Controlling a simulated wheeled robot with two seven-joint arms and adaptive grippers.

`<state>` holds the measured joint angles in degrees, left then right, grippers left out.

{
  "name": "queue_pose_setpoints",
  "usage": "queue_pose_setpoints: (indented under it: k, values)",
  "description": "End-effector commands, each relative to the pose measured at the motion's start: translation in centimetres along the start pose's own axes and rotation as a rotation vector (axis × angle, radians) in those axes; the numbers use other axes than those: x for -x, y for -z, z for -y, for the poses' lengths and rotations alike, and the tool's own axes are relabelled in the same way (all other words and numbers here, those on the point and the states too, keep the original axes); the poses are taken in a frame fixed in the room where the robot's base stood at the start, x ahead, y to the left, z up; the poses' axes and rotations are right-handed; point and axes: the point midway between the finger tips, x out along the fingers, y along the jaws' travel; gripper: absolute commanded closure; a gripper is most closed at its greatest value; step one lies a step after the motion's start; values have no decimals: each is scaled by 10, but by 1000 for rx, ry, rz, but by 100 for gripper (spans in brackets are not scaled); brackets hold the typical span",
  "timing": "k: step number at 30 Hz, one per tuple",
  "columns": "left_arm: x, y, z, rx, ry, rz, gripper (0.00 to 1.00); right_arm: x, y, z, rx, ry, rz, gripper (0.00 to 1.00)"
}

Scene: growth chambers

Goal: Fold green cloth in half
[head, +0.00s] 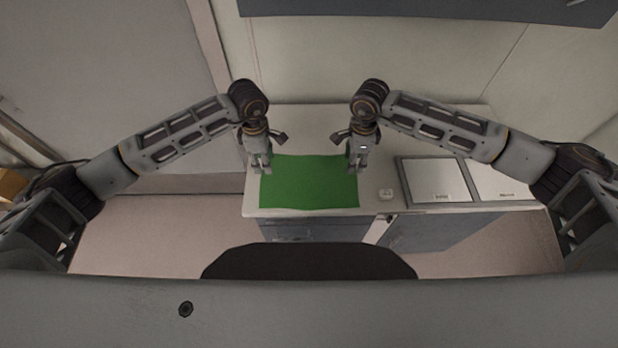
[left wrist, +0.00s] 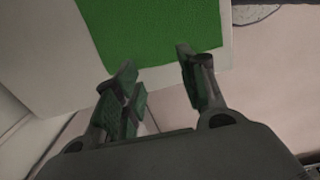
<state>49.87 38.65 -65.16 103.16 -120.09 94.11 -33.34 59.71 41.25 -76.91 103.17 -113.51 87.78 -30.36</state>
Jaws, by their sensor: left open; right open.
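The green cloth (head: 308,183) lies flat and spread out on the white counter, its near edge close to the counter's front edge. It also shows in the left wrist view (left wrist: 150,28) beyond my left fingertips. My left gripper (head: 262,168) points down at the cloth's left side, near its far left corner. In the left wrist view its fingers (left wrist: 155,72) are apart with nothing between them. My right gripper (head: 355,168) points down at the cloth's right side, near its far right corner. It is open, and I see nothing held in it. Whether either gripper touches the cloth I cannot tell.
The white counter (head: 310,125) is clear behind the cloth. A small white object (head: 385,194) sits right of the cloth. Two flat pale panels, one grey-framed (head: 436,181) and one beside it (head: 497,181), lie further right. A dark cabinet (head: 430,8) hangs above the back wall.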

Motion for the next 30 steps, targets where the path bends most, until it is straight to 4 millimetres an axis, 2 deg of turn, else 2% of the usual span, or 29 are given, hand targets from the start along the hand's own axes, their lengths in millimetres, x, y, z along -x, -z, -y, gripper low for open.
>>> queue_pose_setpoints:
  k: [8,24,30]
  values:
    - [-11,0,0,1,1,0,59,-11,0,0,0,-2,0,59]
    - [-67,0,0,1,2,1,59,-67,0,0,-1,-2,0,59]
    - [-78,0,0,0,0,0,59,-78,0,0,0,-1,1,59]
